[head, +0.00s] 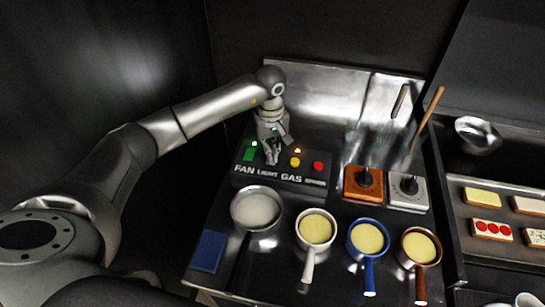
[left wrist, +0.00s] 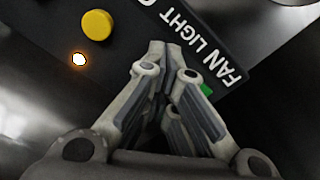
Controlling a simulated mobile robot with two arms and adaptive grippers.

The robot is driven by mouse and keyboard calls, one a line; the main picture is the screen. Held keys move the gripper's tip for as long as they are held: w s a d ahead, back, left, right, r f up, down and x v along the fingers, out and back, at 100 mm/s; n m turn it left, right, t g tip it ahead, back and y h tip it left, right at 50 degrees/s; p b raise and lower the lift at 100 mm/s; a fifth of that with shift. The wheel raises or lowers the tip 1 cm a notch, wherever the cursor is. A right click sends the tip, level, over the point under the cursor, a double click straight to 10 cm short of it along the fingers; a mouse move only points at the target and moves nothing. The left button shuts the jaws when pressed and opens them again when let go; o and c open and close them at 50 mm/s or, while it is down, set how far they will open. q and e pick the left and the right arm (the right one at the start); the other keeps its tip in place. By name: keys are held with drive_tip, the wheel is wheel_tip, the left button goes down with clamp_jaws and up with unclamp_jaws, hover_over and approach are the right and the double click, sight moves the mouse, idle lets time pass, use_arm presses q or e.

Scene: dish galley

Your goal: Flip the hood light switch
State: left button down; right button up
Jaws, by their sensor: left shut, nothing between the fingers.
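A dark control box (head: 283,182) on the counter carries the labels FAN, LIGHT, GAS and a fourth that is hard to read. My left gripper (head: 271,161) is shut and empty, pointing down at the box just above the LIGHT label. In the left wrist view its fingertips (left wrist: 171,46) are together beside the LIGHT lettering (left wrist: 183,24). The light switch itself is hidden behind the fingers; I cannot tell its position or whether they touch it. A green fan switch (head: 249,153) is left of the gripper, a yellow button (head: 295,162) right of it. My right gripper is not in view.
A red button (head: 318,167) and a lit orange lamp (left wrist: 79,59) are on the box. A pan (head: 256,208) and several small saucepans stand in front. Grinders, one orange (head: 360,187), stand to the right. A blue pad (head: 208,252) lies front left.

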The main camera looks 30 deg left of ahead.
use_arm(q)
drive_tip(key=shift+f+b, duration=0.7)
drive_tip(key=shift+f, duration=0.05)
drive_tip(key=shift+s+f+b, duration=0.1)
drive_tip(key=shift+f+b, duration=0.15)
drive_tip(key=shift+b, duration=0.05)
idle(0.4)
drive_tip(key=shift+r, duration=0.15)
drive_tip(key=shift+r+p, duration=0.45)
drive_tip(key=shift+r, duration=0.1)
drive_tip(key=shift+r+p, duration=1.15)
drive_tip(key=shift+r, duration=1.65)
drive_tip(key=shift+f, duration=0.1)
